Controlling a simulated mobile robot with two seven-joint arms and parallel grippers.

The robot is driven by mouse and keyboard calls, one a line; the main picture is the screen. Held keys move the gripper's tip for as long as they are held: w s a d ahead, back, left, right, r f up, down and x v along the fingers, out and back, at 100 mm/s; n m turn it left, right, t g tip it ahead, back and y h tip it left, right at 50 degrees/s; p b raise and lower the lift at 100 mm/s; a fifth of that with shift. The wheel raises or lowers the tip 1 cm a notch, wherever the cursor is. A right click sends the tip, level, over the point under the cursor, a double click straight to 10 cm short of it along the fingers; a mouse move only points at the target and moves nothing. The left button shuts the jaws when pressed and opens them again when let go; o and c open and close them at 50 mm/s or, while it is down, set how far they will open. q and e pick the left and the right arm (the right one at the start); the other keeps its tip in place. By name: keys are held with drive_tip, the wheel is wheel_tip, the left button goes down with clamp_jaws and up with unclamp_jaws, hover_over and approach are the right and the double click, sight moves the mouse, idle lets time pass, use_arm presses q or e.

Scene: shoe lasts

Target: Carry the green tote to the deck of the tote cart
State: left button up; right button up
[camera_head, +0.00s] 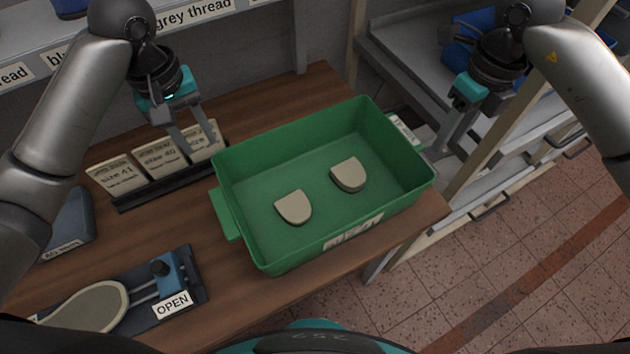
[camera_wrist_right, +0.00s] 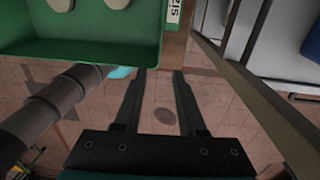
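The green tote (camera_head: 258,248) stands upright on the wooden bench, near its right end. Two beige rounded pieces (camera_head: 294,207) lie inside it, and a handle (camera_head: 226,214) sticks out on its left side. It also shows at the upper left of the right wrist view (camera_wrist_right: 90,50). My left gripper (camera_head: 199,146) is open above the size cards, by the tote's far left corner. My right gripper (camera_head: 439,152) is open and empty just off the tote's right end; its parted fingers show in the right wrist view (camera_wrist_right: 159,74). I cannot identify the tote cart.
Size cards (camera_head: 117,175) stand in a dark holder left of the tote. A device with an OPEN label (camera_head: 172,304) lies at the bench's front left. A grey-shelved unit (camera_head: 400,45) with a pale post is at the right. Tiled floor (camera_head: 530,270) is clear at lower right.

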use_arm(q)
hover_over(224, 181)
drive_tip(key=a, duration=0.1)
drive_tip(key=f, duration=0.5)
drive_tip(key=shift+w+f, duration=0.25)
drive_tip(key=shift+w, duration=0.15)
use_arm(e)
hover_over(420, 184)
drive_tip(key=f, duration=0.5)
drive_tip(key=shift+w+d+f, duration=0.25)
drive_tip(key=shift+d, duration=0.05)
use_arm(q)
drive_tip(key=shift+w+f, duration=0.1)
drive_tip(key=shift+f, duration=0.15)
use_arm(e)
drive_tip(key=shift+f, duration=0.3)
use_arm(q)
wheel_tip(420, 184, down, 9)
drive_tip(key=shift+w+d+f, duration=0.1)
use_arm(e)
drive_tip(key=f, duration=0.9)
drive_tip(key=shift+s+a, duration=0.15)
drive_tip(key=shift+a, duration=0.15)
use_arm(q)
clamp_jaws()
use_arm(e)
clamp_jaws()
